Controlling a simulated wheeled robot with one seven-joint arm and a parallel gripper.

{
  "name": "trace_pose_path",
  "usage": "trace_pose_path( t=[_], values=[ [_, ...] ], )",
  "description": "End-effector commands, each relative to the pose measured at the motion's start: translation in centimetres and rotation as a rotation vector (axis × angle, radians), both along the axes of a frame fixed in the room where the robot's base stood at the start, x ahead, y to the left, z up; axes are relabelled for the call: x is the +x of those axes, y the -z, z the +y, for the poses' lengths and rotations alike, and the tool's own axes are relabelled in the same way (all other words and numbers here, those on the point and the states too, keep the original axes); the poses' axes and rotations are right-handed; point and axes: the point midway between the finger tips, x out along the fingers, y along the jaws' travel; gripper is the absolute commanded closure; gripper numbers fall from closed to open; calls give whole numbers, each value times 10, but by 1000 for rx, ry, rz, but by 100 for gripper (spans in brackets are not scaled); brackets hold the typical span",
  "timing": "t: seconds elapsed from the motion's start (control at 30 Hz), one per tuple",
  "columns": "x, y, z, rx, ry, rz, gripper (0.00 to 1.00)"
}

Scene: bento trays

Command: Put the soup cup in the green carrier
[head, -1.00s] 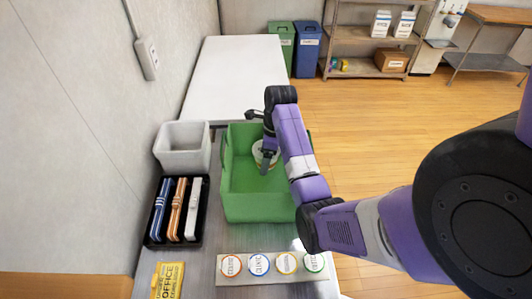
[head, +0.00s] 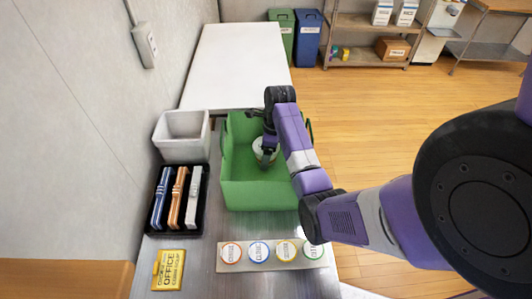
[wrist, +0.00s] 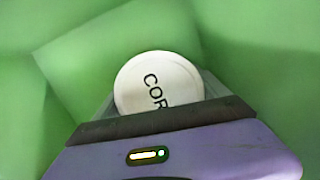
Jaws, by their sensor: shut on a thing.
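The green carrier (head: 245,196) is an open green bin on the metal counter. My gripper (head: 266,150) reaches down inside it, toward its right side, and is shut on the soup cup (head: 262,158). In the wrist view the cup (wrist: 158,82) shows a round white lid with dark letters reading "COR", the rest covered by my gripper. Green carrier walls (wrist: 60,60) surround it there. I cannot tell whether the cup touches the carrier floor.
A strip with several round labels (head: 230,266) lies in front of the carrier. A black tray (head: 150,222) of banded bundles, a grey bin (head: 181,150) and a yellow sign (head: 168,270) are at left. A white table (head: 235,65) stands behind.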

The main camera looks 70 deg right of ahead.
Motion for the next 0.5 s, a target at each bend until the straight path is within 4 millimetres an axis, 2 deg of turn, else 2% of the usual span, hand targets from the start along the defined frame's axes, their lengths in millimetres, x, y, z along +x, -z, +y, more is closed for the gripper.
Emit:
trace_pose_path(
  t=[0.5],
  values=[
    [0, 9, 0, -1, -1, 0, 75]
  ],
)
